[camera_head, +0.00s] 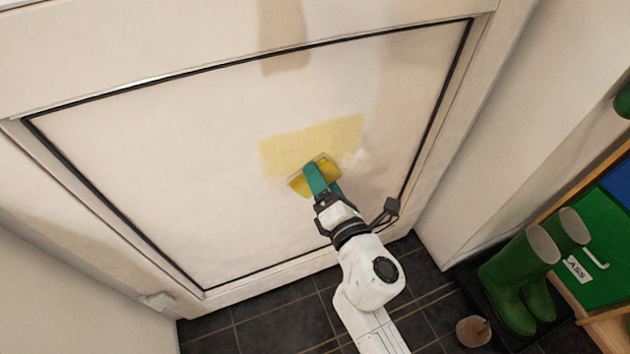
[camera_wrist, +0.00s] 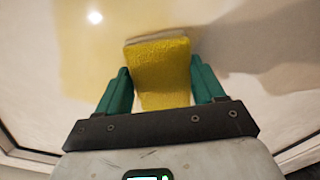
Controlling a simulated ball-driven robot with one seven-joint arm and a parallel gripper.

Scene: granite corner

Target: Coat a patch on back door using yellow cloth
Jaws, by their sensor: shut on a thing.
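The back door (camera_head: 160,170) is a pale panel framed by a dark line. A yellow coated patch (camera_head: 300,143) shows on it, right of the middle, with an uneven lower edge. My gripper (camera_head: 322,180) has green fingers and is shut on the yellow cloth (camera_head: 331,172), at the lower edge of the patch. In the wrist view the yellow cloth (camera_wrist: 162,68) sits between the two green fingers of my gripper (camera_wrist: 162,90). Its far edge is at or very close to the door surface; I cannot tell whether it touches. Yellow coating shows on the door to the left.
Green boots (camera_head: 520,275) stand on a dark tray at the right, beside a green board (camera_head: 595,255) with a wooden edge. A small brown round object (camera_head: 473,331) lies near them. Dark floor tiles (camera_head: 270,326) lie clear below the door.

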